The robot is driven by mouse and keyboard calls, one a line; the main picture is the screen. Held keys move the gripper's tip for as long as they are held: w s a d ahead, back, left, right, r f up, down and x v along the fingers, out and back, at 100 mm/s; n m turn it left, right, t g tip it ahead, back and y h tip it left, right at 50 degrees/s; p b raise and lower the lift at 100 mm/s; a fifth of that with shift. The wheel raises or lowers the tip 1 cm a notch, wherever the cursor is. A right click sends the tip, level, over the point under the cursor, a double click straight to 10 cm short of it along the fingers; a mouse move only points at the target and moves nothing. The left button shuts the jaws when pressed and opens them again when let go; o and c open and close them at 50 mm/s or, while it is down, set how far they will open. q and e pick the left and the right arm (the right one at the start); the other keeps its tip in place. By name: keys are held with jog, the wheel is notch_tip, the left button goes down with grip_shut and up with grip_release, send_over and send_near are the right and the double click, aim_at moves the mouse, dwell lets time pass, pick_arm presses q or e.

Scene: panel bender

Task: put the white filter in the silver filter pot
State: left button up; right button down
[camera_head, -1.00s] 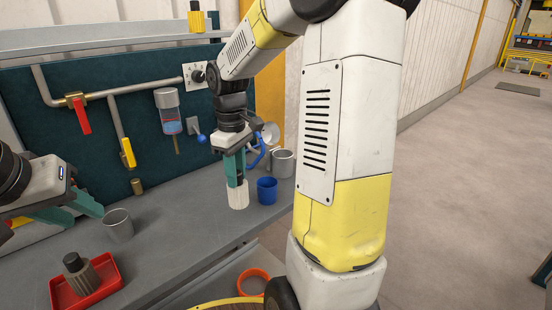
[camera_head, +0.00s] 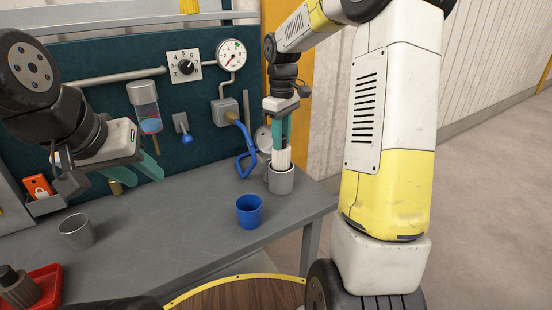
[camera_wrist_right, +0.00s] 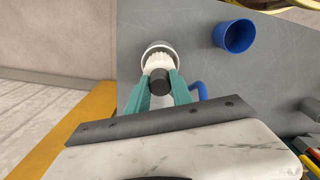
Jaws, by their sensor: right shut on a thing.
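The white ribbed filter (camera_head: 284,157) is held by my right gripper (camera_head: 281,140), which points down at the back right of the bench. The silver filter pot (camera_head: 281,181) stands upright directly below, with its lid tilted up behind. The filter's lower end appears to be inside the pot's mouth; its depth is hidden. In the right wrist view, the right gripper (camera_wrist_right: 159,80) is shut around a dark round top of the filter (camera_wrist_right: 158,61), and the pot's rim (camera_wrist_right: 160,44) shows around it. My left gripper (camera_head: 142,166) is open and empty above the bench's left side.
A blue cup (camera_head: 249,211) stands in front of the pot. A grey metal cup (camera_head: 76,231) and a red tray (camera_head: 45,285) are at the left. A blue hose (camera_head: 244,163) hangs just left of the pot. The middle of the bench is clear.

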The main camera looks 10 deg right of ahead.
aim_at(281, 159)
jog(key=shift+f, duration=3.45)
jog(key=shift+f, duration=0.15)
jog(key=c, duration=1.4)
grip_release()
